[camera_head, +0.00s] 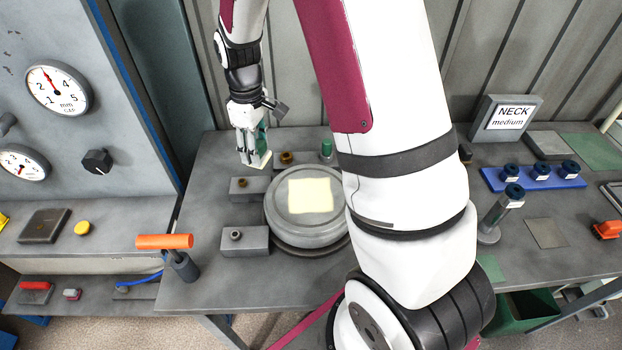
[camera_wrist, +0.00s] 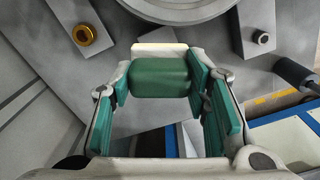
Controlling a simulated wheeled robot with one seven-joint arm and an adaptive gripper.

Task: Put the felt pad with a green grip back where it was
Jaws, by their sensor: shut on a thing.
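My gripper (camera_head: 254,146) is at the back left of the bench, fingers pointing down. It is shut on the green grip (camera_wrist: 160,78) of the felt pad, with one finger on each side of the grip. The cream felt (camera_head: 259,160) shows below the fingers, and its edge shows past the grip in the wrist view (camera_wrist: 160,49). The pad is left of and behind the round grey disc (camera_head: 278,211), near a block with a brass fitting (camera_head: 247,188). I cannot tell whether the felt touches the bench.
A pale yellow square (camera_head: 311,195) lies on the disc. An orange-handled tool (camera_head: 165,241) stands at the front left. My arm hides the middle right of the bench (camera_head: 205,287). A blue rack (camera_head: 531,178) is farther right.

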